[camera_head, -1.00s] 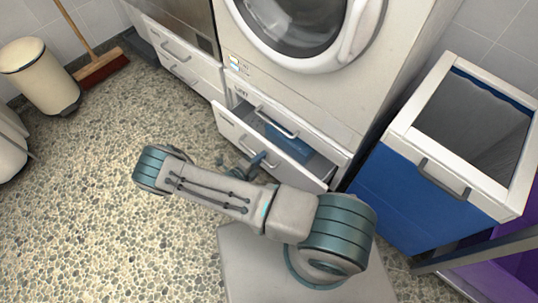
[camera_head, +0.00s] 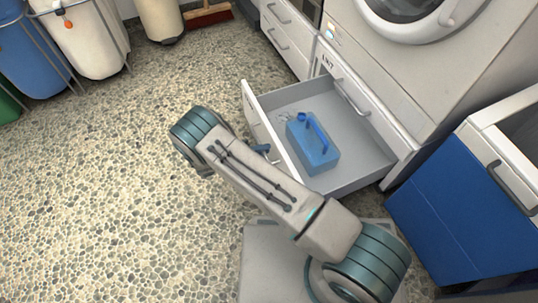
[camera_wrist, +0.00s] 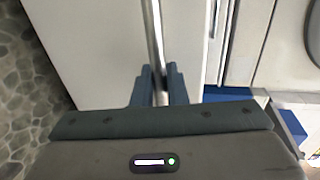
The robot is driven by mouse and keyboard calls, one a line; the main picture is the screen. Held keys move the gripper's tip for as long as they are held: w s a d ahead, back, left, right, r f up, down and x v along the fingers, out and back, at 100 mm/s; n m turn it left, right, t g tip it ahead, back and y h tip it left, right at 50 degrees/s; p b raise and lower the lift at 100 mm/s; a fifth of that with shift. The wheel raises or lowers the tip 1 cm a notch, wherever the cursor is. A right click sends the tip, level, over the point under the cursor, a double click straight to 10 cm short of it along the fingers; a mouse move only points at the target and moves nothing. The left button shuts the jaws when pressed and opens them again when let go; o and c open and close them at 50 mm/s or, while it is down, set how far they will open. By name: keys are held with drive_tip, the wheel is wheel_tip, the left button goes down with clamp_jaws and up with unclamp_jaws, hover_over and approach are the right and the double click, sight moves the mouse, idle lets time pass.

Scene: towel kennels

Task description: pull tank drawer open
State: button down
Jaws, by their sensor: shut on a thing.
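The tank drawer (camera_head: 350,165) under the washing machine stands well open in the head view, its white front (camera_head: 262,125) pulled out towards my arm. A blue jug (camera_head: 313,142) stands inside it on the grey floor. My gripper (camera_wrist: 159,82) is shut on the drawer's bar handle (camera_wrist: 155,35) in the wrist view, with a finger on each side of the bar. The white drawer front (camera_wrist: 95,50) also fills much of that view. In the head view my arm hides most of the gripper (camera_head: 262,150) and the handle.
The washing machine (camera_head: 385,65) stands above the drawer. A blue and white bin (camera_head: 450,205) stands close at right. White drawers (camera_head: 288,35) are at the back. Bins (camera_head: 90,40) and a broom (camera_head: 207,14) stand at upper left. The pebbled floor at left is clear.

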drive_tip(key=shift+f+b+v, duration=0.15)
drive_tip(key=shift+v, duration=0.65)
drive_tip(key=shift+f+b+v, duration=0.15)
drive_tip(key=shift+f+v, duration=0.05)
drive_tip(key=shift+v, duration=0.65)
drive_tip(key=shift+w+a, duration=0.1)
drive_tip(key=c, duration=1.6)
unclamp_jaws()
drive_tip(key=shift+o, duration=0.2)
drive_tip(key=p+v, duration=0.3)
drive_tip(key=v, duration=1)
drive_tip(key=shift+s+a, duration=0.3)
